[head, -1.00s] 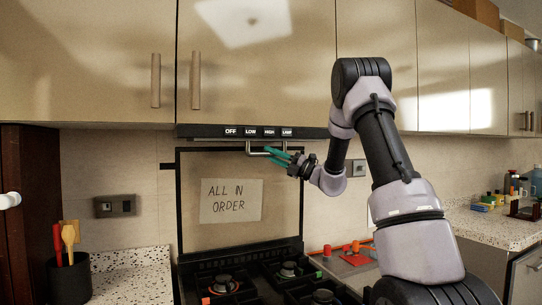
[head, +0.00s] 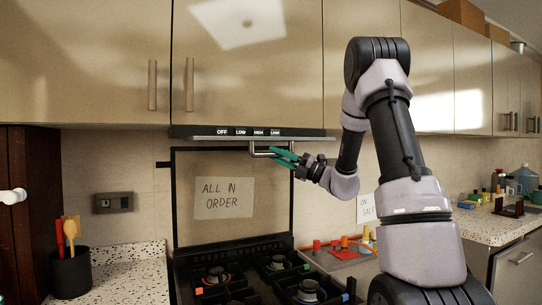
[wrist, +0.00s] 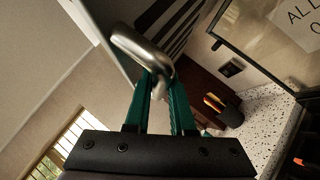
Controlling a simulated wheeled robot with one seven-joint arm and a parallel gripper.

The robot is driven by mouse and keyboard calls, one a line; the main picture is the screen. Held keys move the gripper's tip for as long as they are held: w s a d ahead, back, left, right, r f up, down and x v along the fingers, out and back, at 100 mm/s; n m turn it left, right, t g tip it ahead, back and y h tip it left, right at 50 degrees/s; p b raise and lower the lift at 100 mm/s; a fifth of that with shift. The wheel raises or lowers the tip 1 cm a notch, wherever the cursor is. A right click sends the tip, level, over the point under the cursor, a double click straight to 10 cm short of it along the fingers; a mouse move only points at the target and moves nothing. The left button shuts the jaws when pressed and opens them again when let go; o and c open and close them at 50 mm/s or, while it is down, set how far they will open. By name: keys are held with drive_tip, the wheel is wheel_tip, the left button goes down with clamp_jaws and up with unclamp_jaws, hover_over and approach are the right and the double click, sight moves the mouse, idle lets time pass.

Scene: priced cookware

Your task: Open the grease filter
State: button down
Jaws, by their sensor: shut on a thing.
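The grease filter (head: 215,138) shows as a thin grey edge under the dark hood strip, below the wall cabinets. Its metal bar handle (head: 255,151) hangs below that edge. My gripper (head: 275,152), with green fingers, is shut on the handle from the right. In the wrist view the rounded metal handle (wrist: 136,42) lies at the tips of the green fingers (wrist: 158,82). Part of the handle is hidden by the fingers. The filter's slotted underside (wrist: 172,25) shows behind the handle in the wrist view.
A gas stove (head: 262,268) stands below, with a signed back panel (head: 225,230) behind it. A utensil holder (head: 70,274) is on the left counter. Upper cabinets with handles (head: 189,84) hang above the hood. Free air lies between stove and hood.

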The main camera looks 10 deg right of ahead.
drive_tip(key=s, duration=0.3)
drive_tip(key=shift+s+d, duration=0.25)
drive_tip(key=shift+d, duration=0.1)
drive_tip(key=c, duration=0.8)
unclamp_jaws()
drive_tip(key=shift+o, duration=0.2)
drive_tip(key=v, duration=1)
drive_tip(key=shift+d+f, duration=0.2)
drive_tip(key=shift+d, duration=0.15)
drive_tip(key=shift+s, duration=0.1)
